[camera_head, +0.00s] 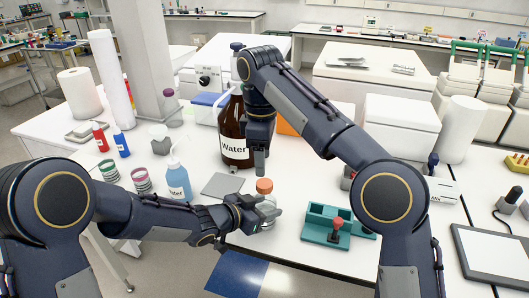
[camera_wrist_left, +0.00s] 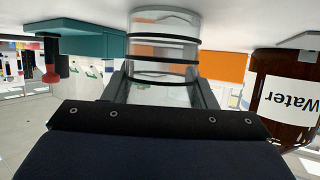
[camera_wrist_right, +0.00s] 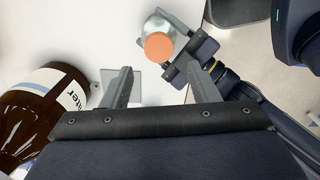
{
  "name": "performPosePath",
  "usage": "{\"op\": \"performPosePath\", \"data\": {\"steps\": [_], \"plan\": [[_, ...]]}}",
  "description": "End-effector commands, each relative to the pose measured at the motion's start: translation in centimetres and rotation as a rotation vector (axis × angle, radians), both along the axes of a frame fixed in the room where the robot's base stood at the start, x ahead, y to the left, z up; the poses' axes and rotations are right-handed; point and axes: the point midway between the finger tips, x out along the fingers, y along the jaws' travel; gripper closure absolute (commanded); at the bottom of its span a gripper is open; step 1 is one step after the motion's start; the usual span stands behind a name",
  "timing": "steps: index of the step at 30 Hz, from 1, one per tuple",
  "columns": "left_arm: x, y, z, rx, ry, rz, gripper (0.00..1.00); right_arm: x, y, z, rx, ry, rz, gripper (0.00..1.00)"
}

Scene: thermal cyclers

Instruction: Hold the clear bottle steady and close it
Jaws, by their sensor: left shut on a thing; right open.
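The clear bottle (camera_head: 268,208) stands upright near the table's front edge with an orange cap (camera_head: 264,186) on its top. I cannot tell how tightly the cap sits. My left gripper (camera_head: 256,214) is shut on the clear bottle's body, which also shows between the fingers in the left wrist view (camera_wrist_left: 165,45). My right gripper (camera_head: 262,160) is open and empty, pointing down above the cap and apart from it. In the right wrist view, the orange cap (camera_wrist_right: 158,46) lies beyond the gap between the open fingers (camera_wrist_right: 160,88).
A large brown Water bottle (camera_head: 234,135) stands just behind the clear bottle. A blue wash bottle (camera_head: 177,180) stands to the left. A grey square plate (camera_head: 222,186) lies flat close by. A teal holder (camera_head: 318,236) with a red-topped tool sits to the right.

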Motion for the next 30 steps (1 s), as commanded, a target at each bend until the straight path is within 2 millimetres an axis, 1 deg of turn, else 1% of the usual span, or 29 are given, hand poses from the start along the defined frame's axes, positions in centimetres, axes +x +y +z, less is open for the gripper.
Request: {"op": "performPosePath", "data": {"steps": [1,3,6,10,19,23,30], "plan": [[0.0,0.0,0.0,0.000,0.000,0.000,1.00,0.0,-0.2,0.3,0.007,-0.004,0.067,0.45],[0.0,0.0,0.0,0.000,0.000,0.000,1.00,0.0,-0.3,0.6,0.014,-0.007,0.144,0.45],[0.0,0.0,0.0,0.000,0.000,0.000,1.00,0.0,-0.4,0.8,0.018,-0.012,0.210,0.45],[0.0,0.0,0.0,0.000,0.000,0.000,1.00,0.0,-0.4,0.9,0.019,-0.013,0.234,0.45],[0.0,0.0,0.0,0.000,0.000,0.000,1.00,0.0,-0.5,0.6,0.018,-0.012,0.231,0.45],[0.0,0.0,0.0,0.000,0.000,0.000,1.00,0.0,-0.5,-0.5,0.016,-0.010,0.231,0.45],[0.0,0.0,0.0,0.000,0.000,0.000,1.00,-0.1,-0.5,-4.3,0.018,-0.009,0.230,0.45]]}}
